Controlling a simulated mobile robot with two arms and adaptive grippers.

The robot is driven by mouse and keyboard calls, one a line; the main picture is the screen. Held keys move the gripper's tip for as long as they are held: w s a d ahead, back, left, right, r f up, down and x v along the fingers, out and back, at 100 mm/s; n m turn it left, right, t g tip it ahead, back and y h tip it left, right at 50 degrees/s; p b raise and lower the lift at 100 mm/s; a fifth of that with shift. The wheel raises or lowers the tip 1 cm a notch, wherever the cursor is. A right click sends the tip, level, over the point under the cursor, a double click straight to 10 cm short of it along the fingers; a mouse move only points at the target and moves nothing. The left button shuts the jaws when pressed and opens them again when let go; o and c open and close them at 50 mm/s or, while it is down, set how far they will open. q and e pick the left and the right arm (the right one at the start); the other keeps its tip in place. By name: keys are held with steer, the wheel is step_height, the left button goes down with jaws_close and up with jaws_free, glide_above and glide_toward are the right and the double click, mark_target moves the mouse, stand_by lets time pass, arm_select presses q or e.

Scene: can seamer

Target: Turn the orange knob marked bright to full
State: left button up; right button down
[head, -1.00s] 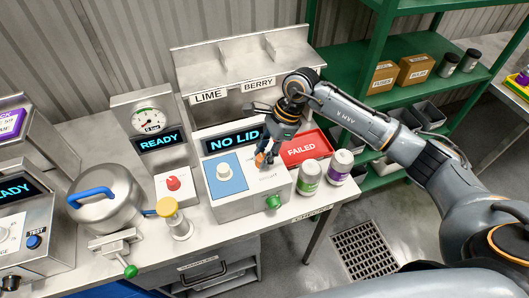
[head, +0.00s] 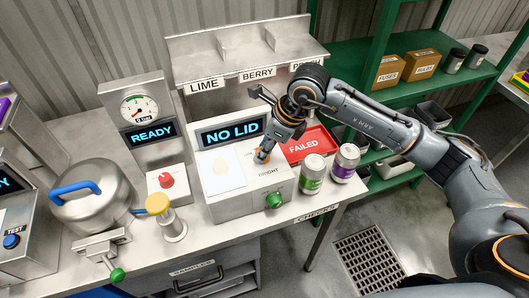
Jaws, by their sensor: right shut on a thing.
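The orange knob (head: 261,156) sits on the sloped top of the grey seamer box (head: 247,197), above the printed word BRIGHT. My right gripper (head: 266,149) reaches down from the upper right and is shut on the knob, hiding much of it. The knob's pointer and any scale cannot be made out. The square panel (head: 222,173) left of the knob glows pale, nearly white. The display (head: 232,131) behind reads NO LID. My left gripper is not in view.
A red FAILED tray (head: 318,139) and two cans, green-labelled (head: 312,175) and purple-labelled (head: 344,164), stand right of the box. A green knob (head: 274,200) is on its front.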

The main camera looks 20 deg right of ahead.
steer(key=shift+m+b, duration=0.55)
steer(key=shift+m, duration=0.25)
steer(key=c, duration=1)
jaws_free()
steer(key=shift+o, duration=0.2)
steer(key=v, duration=1.2)
steer(key=shift+s+a, duration=0.25)
steer(key=shift+a, duration=0.05)
steer(key=shift+h, duration=0.3)
